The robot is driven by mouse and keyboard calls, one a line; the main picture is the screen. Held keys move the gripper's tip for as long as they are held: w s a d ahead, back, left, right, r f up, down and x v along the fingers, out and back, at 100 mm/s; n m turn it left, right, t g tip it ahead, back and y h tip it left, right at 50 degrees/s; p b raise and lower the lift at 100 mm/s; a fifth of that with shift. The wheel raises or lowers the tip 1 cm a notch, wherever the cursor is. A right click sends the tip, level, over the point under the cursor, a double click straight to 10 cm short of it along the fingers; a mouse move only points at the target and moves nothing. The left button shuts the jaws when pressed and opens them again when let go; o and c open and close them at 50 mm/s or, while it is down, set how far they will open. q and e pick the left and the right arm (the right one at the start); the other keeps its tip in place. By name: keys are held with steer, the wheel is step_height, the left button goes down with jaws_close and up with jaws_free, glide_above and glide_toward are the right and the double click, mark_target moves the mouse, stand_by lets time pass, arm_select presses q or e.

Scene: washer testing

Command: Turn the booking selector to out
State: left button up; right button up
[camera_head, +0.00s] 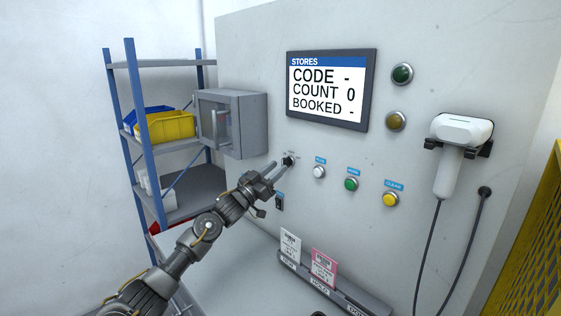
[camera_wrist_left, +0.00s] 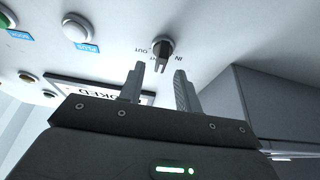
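The booking selector (camera_head: 288,161) is a small dark knob on the grey panel, left of the row of push buttons. In the left wrist view the selector (camera_wrist_left: 162,48) sits between the printed words OUT and IN; I cannot tell clearly which one it points to. My left gripper (camera_head: 273,171) is just in front of the selector. Its two fingers (camera_wrist_left: 158,87) are apart with nothing between them, and the knob lies beyond the tips, roughly between them. The screen (camera_head: 330,88) reads CODE -, COUNT 0, BOOKED -. My right gripper is not in view.
White (camera_head: 319,172), green (camera_head: 351,184) and yellow (camera_head: 390,199) buttons lie right of the selector. A grey box (camera_head: 232,125) juts out to its left. A card rack (camera_head: 337,297) is below. A white scanner (camera_head: 450,165) hangs at right with its cable.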

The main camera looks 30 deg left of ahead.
mark_target(286, 163)
arm_select(q)
steer(key=shift+x, duration=1.35)
steer(key=shift+s, duration=0.1)
steer(key=shift+c, duration=0.3)
jaws_close()
